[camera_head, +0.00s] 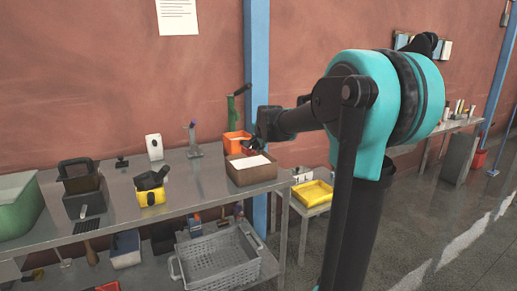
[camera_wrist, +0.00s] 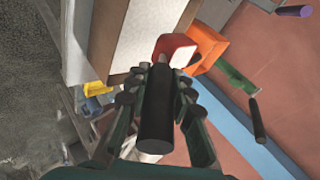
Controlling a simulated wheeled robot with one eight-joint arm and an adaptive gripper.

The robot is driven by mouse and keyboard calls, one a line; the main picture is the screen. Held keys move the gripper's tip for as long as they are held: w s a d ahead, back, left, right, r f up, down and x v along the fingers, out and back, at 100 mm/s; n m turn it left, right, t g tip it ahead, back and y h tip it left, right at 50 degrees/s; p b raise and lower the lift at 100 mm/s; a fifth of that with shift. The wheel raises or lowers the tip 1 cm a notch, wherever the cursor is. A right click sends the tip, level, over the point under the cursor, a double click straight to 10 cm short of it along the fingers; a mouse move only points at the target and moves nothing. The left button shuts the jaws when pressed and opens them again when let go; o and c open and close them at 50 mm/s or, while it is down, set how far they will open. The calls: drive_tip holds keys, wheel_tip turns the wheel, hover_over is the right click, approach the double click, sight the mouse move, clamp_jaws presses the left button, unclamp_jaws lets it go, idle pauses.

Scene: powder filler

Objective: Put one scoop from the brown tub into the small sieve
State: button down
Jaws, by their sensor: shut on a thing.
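The brown tub (camera_head: 252,178), open and filled nearly to the rim with white powder, stands at the right end of the workbench. It also shows in the wrist view (camera_wrist: 108,42). My gripper (camera_head: 257,143) is just above the tub. It is shut on the black handle (camera_wrist: 156,112) of a red scoop (camera_wrist: 163,42). In the wrist view the scoop overlaps the powder and the tub's edge; its inside looks pale, but I cannot tell if that is powder. I cannot tell its height above the powder. I cannot surely pick out the small sieve.
An orange container (camera_head: 232,142) stands right behind the tub, with a green, black-handled tool (camera_head: 231,112) beside it. A yellow tub (camera_head: 150,197), a dark box (camera_head: 86,204) and a green tub (camera_head: 18,210) stand further left. A blue post (camera_head: 257,60) rises behind the bench.

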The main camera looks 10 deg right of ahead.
drive_tip(key=s+a+r+n+y, duration=0.1)
drive_tip(key=s+a+r+n, duration=0.1)
drive_tip(key=a, duration=1)
drive_tip(key=s+a+r+n+g+y, duration=0.1)
drive_tip(key=s+a+r+y, duration=0.1)
drive_tip(key=a, duration=1.1)
drive_tip(key=s+a+r+n+g+y, duration=0.1)
drive_tip(key=s+a+r, duration=0.3)
drive_tip(key=a, duration=0.8)
drive_tip(key=shift+s+a+n+y, duration=0.25)
drive_tip(key=shift+s+n+y, duration=0.15)
drive_tip(key=shift+s+n, duration=0.5)
